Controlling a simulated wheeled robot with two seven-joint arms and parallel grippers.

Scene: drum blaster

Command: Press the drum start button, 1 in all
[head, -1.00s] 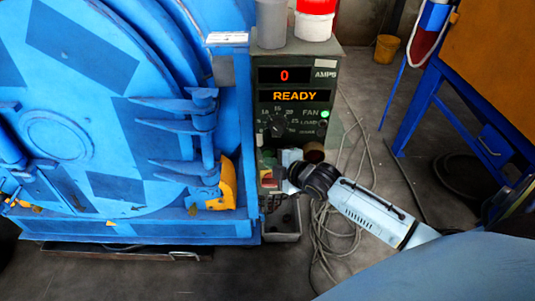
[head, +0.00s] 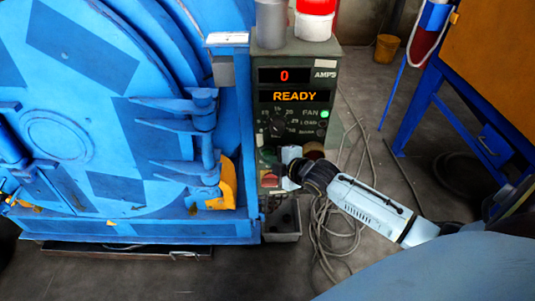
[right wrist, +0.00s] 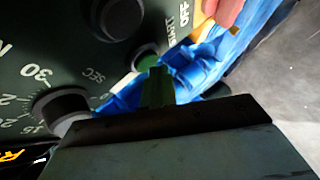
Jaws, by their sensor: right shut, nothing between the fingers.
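The control panel (head: 296,128) stands right of the blue drum machine (head: 95,120). Its displays show 0 and READY. In the right wrist view a green button (right wrist: 146,58) sits beside the word START. My right gripper (head: 277,160) is shut and empty, at the lower part of the panel. In the right wrist view its closed fingertips (right wrist: 158,76) are right at the lower edge of the green button and overlap it in the picture. I cannot tell whether they touch it. In the head view my gripper hides the green button. My left gripper is not in view.
A red button (head: 269,180) sits low on the panel. A dark knob (right wrist: 62,106) is close to my fingers. A grey bin (head: 283,226) is below the panel, and loose cables (head: 335,225) lie on the floor. A blue frame (head: 435,110) stands at right.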

